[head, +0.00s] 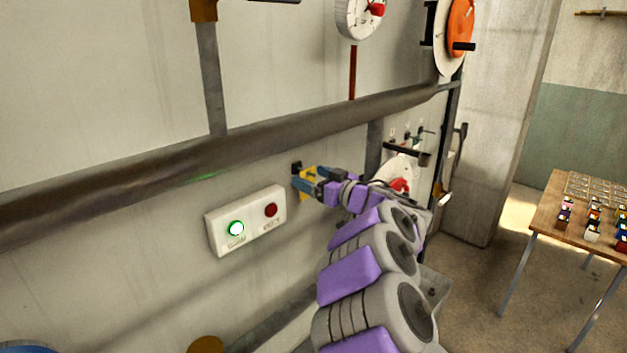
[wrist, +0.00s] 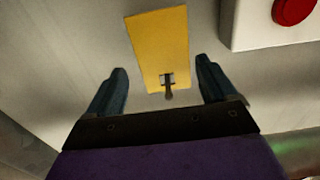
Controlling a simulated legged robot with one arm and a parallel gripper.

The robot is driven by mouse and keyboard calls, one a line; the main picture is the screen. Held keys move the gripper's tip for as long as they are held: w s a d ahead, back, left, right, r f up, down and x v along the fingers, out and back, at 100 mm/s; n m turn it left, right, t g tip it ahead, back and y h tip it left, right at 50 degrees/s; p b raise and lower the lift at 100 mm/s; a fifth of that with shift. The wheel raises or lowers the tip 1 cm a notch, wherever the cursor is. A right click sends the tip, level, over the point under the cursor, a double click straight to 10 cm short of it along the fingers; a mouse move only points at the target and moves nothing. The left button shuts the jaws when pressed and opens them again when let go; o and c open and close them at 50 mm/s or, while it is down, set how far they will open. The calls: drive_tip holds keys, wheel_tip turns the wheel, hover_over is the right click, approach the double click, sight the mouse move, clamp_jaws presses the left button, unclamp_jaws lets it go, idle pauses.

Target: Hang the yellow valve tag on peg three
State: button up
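The yellow valve tag (wrist: 158,40) is a flat rectangle against the grey wall in the wrist view. A small dark peg shows at the hole near its end, so it appears to hang there; I cannot read a peg number. My gripper (wrist: 162,64) is open, with one dark blue finger on each side of the tag and a visible gap to both. In the head view my gripper (head: 307,181) is at the wall, and part of the yellow tag (head: 304,194) shows by the fingers.
A white button box (head: 246,220) with a lit green and a red button is on the wall, lower left of my gripper. A thick pipe (head: 150,170) crosses above. A wooden table (head: 548,217) with small coloured items stands far right.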

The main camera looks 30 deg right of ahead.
drive_tip(key=shift+d, duration=0.1)
drive_tip(key=shift+c, duration=1.4)
drive_tip(key=shift+a, duration=0.7)
drive_tip(key=c, duration=0.5)
drive_tip(key=shift+c, duration=1.3)
drive_tip(key=o, duration=0.6)
drive_tip(key=shift+d, duration=0.15)
drive_tip(key=o, duration=0.5)
drive_tip(key=shift+d, duration=0.35)
drive_tip(key=shift+c, duration=0.2)
drive_tip(key=shift+a, duration=0.25)
drive_tip(key=shift+c, duration=0.7)
drive_tip(key=shift+a, duration=0.1)
drive_tip(key=c, duration=0.3)
drive_tip(key=shift+d, duration=0.2)
drive_tip(key=c, duration=0.7)
drive_tip(key=shift+r+p, duration=0.2)
drive_tip(key=shift+p, duration=0.55)
